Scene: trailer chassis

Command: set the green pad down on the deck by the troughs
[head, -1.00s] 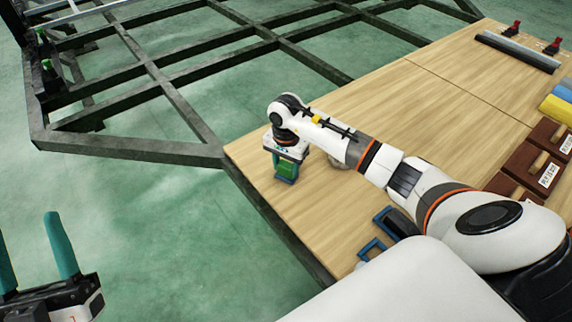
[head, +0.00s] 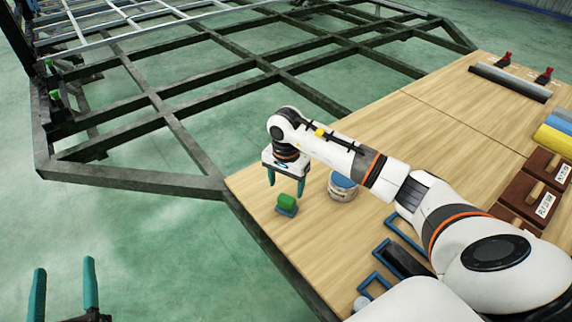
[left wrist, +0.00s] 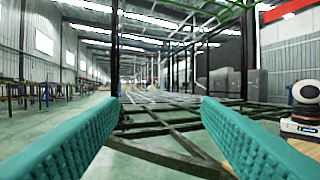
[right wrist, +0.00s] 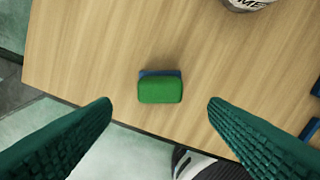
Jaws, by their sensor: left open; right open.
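The green pad (head: 287,201) rests on a blue base on the wooden deck (head: 330,150), close to the deck's left edge. In the right wrist view the green pad (right wrist: 160,90) lies centred between and beyond the fingertips, with a strip of blue along its far side. My right gripper (head: 286,188) is open and empty above the pad, its fingers apart from it. My left gripper (head: 63,285) is open and empty over the green floor at the lower left. I cannot tell which things are the troughs; long grey channel pieces (head: 510,82) lie at the deck's far end.
A round labelled container (head: 343,187) stands just right of the pad. Blue frames (head: 400,235) lie nearer me. Brown boxes with handles (head: 530,195) and yellow and blue rolls (head: 555,140) line the right side. The dark chassis frame (head: 150,100) borders the deck; its middle is clear.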

